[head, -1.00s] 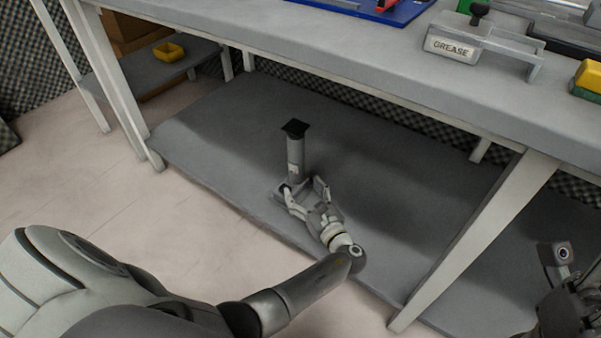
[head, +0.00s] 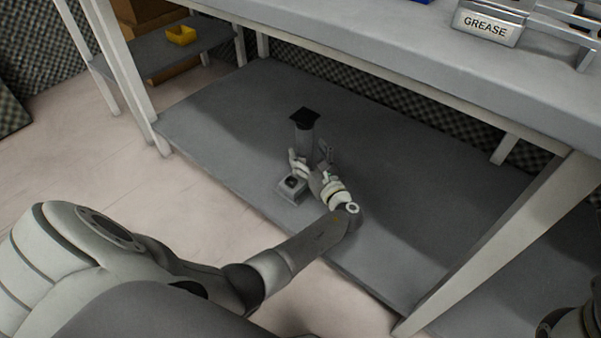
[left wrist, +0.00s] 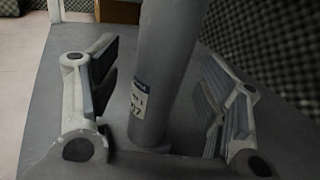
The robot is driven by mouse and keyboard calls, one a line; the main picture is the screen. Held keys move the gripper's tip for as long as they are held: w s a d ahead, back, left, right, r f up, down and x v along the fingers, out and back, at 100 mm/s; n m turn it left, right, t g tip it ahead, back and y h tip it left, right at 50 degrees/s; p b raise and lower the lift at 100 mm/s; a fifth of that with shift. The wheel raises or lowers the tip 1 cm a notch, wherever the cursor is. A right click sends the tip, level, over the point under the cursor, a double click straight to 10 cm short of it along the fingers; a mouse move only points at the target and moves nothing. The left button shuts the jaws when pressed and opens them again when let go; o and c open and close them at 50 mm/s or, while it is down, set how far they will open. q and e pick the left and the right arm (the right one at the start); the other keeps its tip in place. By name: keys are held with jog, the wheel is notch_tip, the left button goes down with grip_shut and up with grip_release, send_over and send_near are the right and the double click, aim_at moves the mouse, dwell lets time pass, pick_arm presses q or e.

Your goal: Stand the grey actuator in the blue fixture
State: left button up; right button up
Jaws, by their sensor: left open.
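The grey actuator (head: 305,141) is a cylinder with a black square plate on top, upright over the lower shelf. In the left wrist view its shaft (left wrist: 163,65) with a white and blue label rises between the two fingers. My left gripper (head: 312,158) is open, one finger on each side of the shaft, with a gap on each side in the wrist view. The actuator's lower end is hidden in the head view. The blue fixture cannot be made out for sure; only a blue sliver (head: 418,1) shows on the table top at the upper edge.
A small grey block (head: 292,187) with a dark top sits on the lower shelf (head: 225,150) beside the gripper. The table top (head: 370,40) overhangs the shelf, with a white leg (head: 490,250) at right. A GREASE box (head: 487,27) stands above; a yellow bin (head: 181,35) sits at left.

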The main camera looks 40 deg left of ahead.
pick_arm(q)
jog(key=shift+b+x, duration=0.5)
jog(key=shift+x, duration=0.9)
jog(key=shift+w, duration=0.1)
grip_shut()
jog(key=shift+r, duration=0.1)
